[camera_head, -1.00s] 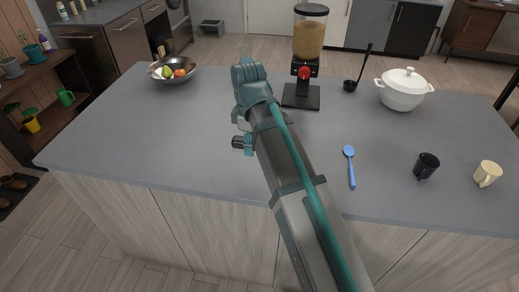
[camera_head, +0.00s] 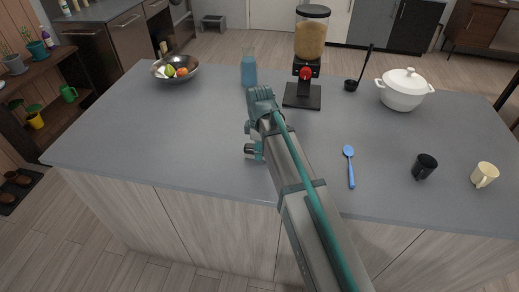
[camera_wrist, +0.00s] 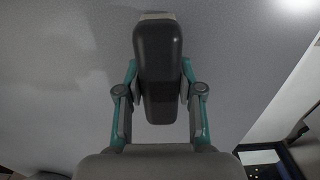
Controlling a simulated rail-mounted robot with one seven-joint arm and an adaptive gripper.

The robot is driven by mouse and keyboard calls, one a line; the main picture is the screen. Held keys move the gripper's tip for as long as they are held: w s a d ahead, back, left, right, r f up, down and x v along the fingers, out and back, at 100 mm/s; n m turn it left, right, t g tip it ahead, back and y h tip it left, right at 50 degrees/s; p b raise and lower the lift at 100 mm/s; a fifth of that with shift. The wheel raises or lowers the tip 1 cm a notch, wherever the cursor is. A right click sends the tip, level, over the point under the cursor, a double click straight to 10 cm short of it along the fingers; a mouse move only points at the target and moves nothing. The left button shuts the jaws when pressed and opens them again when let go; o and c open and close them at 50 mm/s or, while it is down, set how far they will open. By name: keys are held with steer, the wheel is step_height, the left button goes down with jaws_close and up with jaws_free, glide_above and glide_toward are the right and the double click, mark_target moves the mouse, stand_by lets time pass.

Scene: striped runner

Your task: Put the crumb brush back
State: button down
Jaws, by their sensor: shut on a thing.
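In the wrist view, my gripper (camera_wrist: 159,100) is shut on a dark, rounded, elongated thing with a pale strip at its far end, which I take to be the crumb brush (camera_wrist: 158,50). One finger presses on each side of it. Grey surface shows behind it. In the head view, my arm reaches over the grey counter (camera_head: 150,140); its links hide most of the gripper, and the brush cannot be made out clearly there. No holder for the brush can be picked out.
On the counter are a fruit bowl (camera_head: 190,76), a blue bottle (camera_head: 249,72), a cereal dispenser (camera_head: 309,45), a ladle on a stand (camera_head: 351,85), a white pot (camera_head: 403,94), a blue spoon (camera_head: 350,170), a black mug (camera_head: 424,166) and a cream mug (camera_head: 484,174).

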steer(key=shift+f, duration=0.2)
steer(key=c, duration=0.7)
jaws_free()
step_height(320, 180, up, 12)
steer(key=shift+r+b, duration=0.15)
steer(key=shift+b, duration=0.95)
